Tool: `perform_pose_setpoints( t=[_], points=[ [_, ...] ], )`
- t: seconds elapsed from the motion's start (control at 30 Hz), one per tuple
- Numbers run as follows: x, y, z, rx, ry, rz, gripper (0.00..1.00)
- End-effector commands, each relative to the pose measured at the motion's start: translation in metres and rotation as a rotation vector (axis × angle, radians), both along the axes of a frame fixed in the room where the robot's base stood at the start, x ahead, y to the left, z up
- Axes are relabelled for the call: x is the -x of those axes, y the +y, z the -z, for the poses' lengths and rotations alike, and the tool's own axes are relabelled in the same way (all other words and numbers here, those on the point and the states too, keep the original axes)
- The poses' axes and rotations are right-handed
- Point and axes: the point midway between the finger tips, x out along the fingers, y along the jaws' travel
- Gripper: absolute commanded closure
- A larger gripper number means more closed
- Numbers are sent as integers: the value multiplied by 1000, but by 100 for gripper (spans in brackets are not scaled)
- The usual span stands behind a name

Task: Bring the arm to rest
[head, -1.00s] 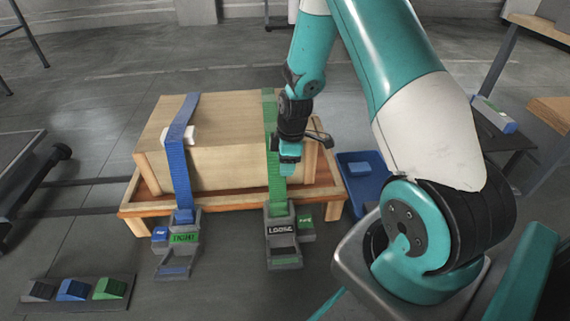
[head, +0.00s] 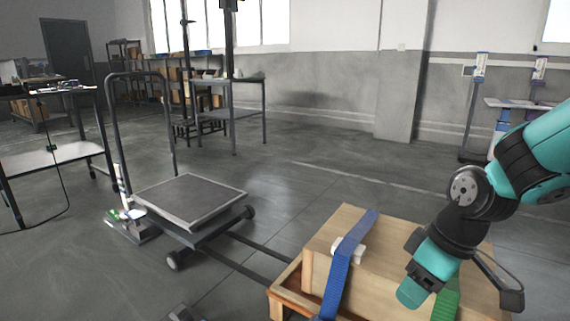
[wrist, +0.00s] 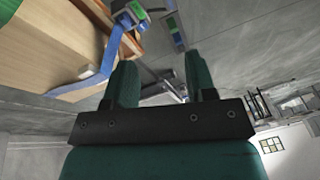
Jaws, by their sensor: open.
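My arm comes in from the right in the head view. My gripper (head: 412,293) points down and to the left, in front of the wooden crate's right part, close to the green strap (head: 446,302). In the wrist view my gripper's two dark green fingers (wrist: 160,78) stand apart with nothing held between them. The wooden crate (head: 345,222) sits on a wooden pallet (head: 285,287), with a blue strap (head: 338,278) over it. The crate (wrist: 45,35) and the blue strap (wrist: 88,82) also show at the upper left of the wrist view.
A flat trolley (head: 190,198) with a tall handle stands left of the crate. A workbench (head: 232,108) stands at the back, and a shelf cart (head: 55,155) at the far left. Open floor lies behind the crate, up to the wall and pillar (head: 400,95).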

Motion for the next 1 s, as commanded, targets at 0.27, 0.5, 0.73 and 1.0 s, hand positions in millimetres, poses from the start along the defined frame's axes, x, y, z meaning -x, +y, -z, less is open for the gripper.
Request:
perform_pose_setpoints(
  t=[0.27, 0.5, 0.73, 1.0],
  points=[
    [96, 57, -88, -69, 67, 67, 49],
    [146, 69, -137, -84, 116, 104, 49],
    [144, 69, -192, -84, 115, 103, 49],
    [144, 69, -289, -84, 114, 103, 49]
  ],
)
